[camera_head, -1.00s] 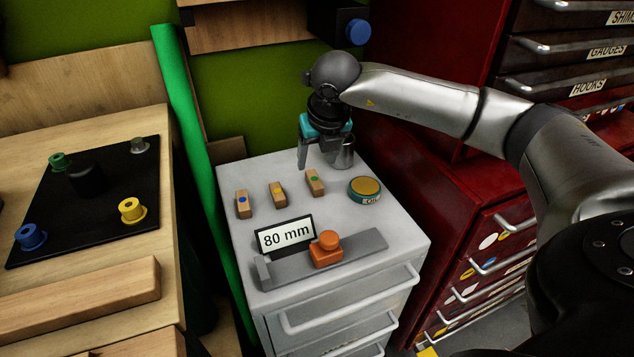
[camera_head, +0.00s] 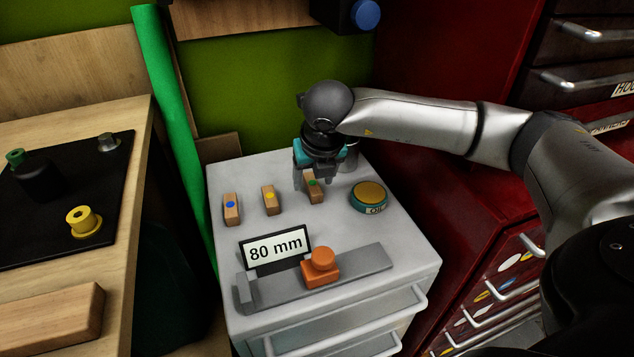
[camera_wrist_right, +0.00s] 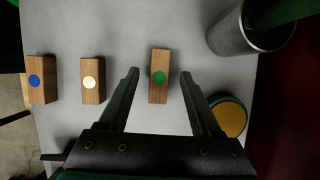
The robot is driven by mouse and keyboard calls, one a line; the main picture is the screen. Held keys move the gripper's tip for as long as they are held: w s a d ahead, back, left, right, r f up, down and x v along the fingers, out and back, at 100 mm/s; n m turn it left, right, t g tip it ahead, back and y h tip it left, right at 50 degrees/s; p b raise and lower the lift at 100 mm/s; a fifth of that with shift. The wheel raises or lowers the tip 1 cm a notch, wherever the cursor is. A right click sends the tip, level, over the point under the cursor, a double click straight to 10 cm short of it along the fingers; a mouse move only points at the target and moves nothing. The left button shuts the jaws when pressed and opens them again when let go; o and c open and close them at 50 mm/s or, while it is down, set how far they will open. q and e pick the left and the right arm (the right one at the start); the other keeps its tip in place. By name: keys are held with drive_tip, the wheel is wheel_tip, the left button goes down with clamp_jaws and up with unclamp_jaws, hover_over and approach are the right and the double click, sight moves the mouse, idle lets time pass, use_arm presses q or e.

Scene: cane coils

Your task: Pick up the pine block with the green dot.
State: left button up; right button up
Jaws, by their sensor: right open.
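The pine block with the green dot (camera_head: 314,191) stands on the grey cabinet top, the rightmost of three dotted blocks. In the right wrist view the green-dot block (camera_wrist_right: 159,77) shows between and just beyond the two open fingers, with space on both sides. My right gripper (camera_head: 313,183) is open and empty, low over this block, and partly covers it in the head view. It also shows in the right wrist view (camera_wrist_right: 160,80). I cannot tell from these views how far the fingertips are above the cabinet top. My left gripper is not in view.
A yellow-dot block (camera_head: 270,200) and a blue-dot block (camera_head: 231,209) stand to the left. A round oil tin (camera_head: 369,197) is close on the right. A metal cup (camera_wrist_right: 232,32) stands behind. An 80 mm sign (camera_head: 275,249) and an orange-knobbed gauge (camera_head: 321,268) are in front.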

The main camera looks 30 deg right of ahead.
drive_tip(key=shift+w+f, duration=0.1)
drive_tip(key=shift+f, duration=0.2)
drive_tip(key=shift+c, duration=0.3)
clamp_jaws()
